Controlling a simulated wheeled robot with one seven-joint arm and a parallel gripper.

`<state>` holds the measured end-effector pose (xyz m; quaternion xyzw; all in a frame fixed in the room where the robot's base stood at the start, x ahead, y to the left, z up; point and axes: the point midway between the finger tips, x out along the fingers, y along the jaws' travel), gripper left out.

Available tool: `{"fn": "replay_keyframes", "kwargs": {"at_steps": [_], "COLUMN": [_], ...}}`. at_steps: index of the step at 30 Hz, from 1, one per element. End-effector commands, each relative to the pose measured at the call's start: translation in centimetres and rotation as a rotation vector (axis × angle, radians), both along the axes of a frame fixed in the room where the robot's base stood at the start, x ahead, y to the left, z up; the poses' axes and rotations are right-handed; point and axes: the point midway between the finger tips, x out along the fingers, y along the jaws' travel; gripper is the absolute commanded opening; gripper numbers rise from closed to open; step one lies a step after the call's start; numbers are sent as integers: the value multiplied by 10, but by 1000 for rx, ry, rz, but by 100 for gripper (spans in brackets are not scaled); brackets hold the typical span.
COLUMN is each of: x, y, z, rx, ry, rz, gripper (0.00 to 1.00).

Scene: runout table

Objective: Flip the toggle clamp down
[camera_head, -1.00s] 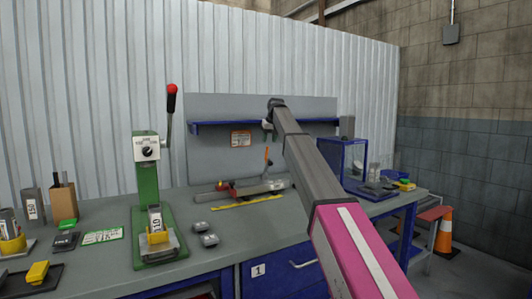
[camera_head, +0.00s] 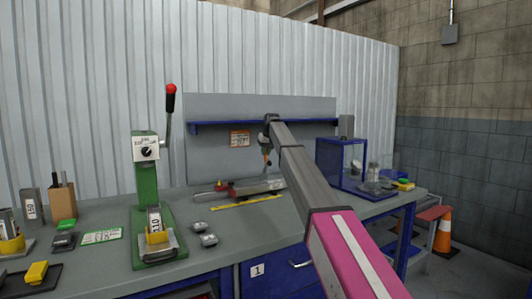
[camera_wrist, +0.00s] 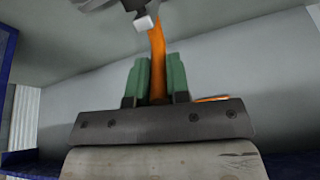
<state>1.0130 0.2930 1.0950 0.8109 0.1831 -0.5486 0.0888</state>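The toggle clamp's orange handle (camera_head: 267,159) stands up above the grey metal fixture (camera_head: 262,187) on the bench. My gripper (camera_head: 268,148) has come down over the handle from above. In the wrist view the orange handle (camera_wrist: 157,62) runs between the two green fingers of my gripper (camera_wrist: 159,78) and fills the gap between them. The fingers look shut on it. A dark metal part with a pale tip (camera_wrist: 143,22) shows at the top of the wrist view. The clamp's base is mostly too small to make out in the head view.
A green press (camera_head: 147,185) with a red-knobbed lever stands left on the bench (camera_head: 215,255). A yellow ruler (camera_head: 245,202) lies before the fixture, with small grey blocks (camera_head: 203,233) nearby. A blue-framed box (camera_head: 340,162) stands right. A blue shelf (camera_head: 220,125) runs behind.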

Motion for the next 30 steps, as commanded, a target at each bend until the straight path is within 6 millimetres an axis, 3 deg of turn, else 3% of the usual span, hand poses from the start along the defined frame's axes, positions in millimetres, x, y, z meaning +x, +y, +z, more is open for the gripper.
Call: {"fn": "replay_keyframes", "kwargs": {"at_steps": [14, 30], "x": [-17, -62], "y": [-10, -39], "z": [-5, -37], "rx": [67, 339], "ry": [-99, -498], "rz": [-1, -2], "gripper": [0, 0]}}
